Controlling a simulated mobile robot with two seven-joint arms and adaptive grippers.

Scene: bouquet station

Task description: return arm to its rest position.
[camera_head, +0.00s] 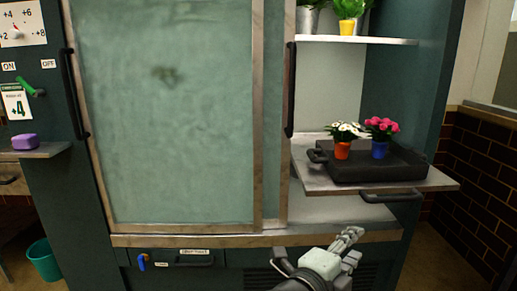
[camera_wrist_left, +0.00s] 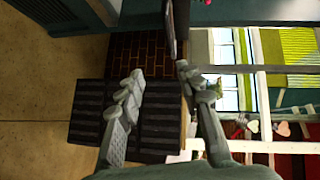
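My left gripper (camera_head: 347,245) shows at the lower middle of the head view, in front of the cabinet's lower edge and below the pulled-out shelf. Its fingers point up and to the right. In the left wrist view the two fingers of the left gripper (camera_wrist_left: 160,72) stand apart with a clear gap and nothing between them. It is open and empty, and I see it holding no pot. My right gripper is in neither view.
A pulled-out shelf (camera_head: 444,183) juts from the cabinet at right. A black tray (camera_head: 412,171) on it bears an orange pot (camera_head: 342,151) with white flowers and a blue pot (camera_head: 379,150) with pink flowers. A sliding glass door (camera_head: 170,130) covers the cabinet's left part. A teal bin (camera_head: 44,260) stands at lower left.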

